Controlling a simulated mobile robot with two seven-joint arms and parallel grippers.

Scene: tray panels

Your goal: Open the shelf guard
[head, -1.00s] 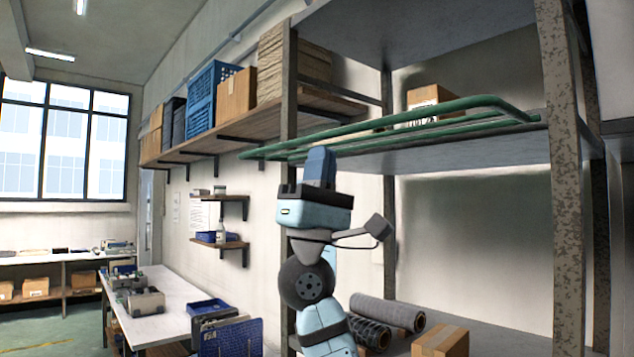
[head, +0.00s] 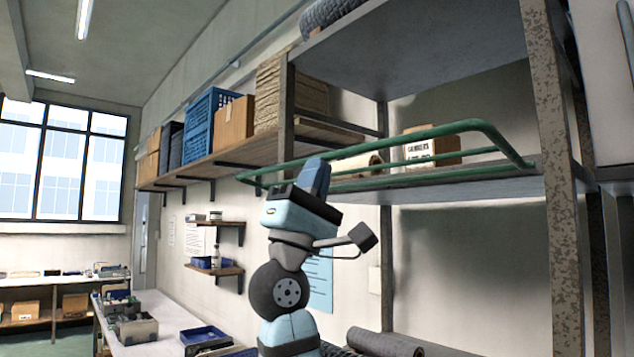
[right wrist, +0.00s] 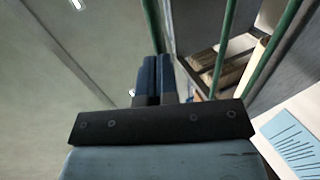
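The shelf guard (head: 400,141) is a green tubular frame with rounded corners along the front of the upper shelf of the rack. Its bars also show in the right wrist view (right wrist: 278,50). My right gripper (head: 319,166) points up at the guard's left part, and its blue finger overlaps the bars in the head view. In the right wrist view the two blue fingers (right wrist: 155,60) lie side by side with nothing seen between them. A green bar passes at or just beyond their tips; contact cannot be told. My left gripper is not in view.
A cardboard box (head: 432,147) and a pale roll (head: 357,163) sit on the shelf behind the guard. A mottled post (head: 557,170) stands at right. A wall shelf (head: 225,157) with a blue crate (head: 209,112) is behind and left of my arm.

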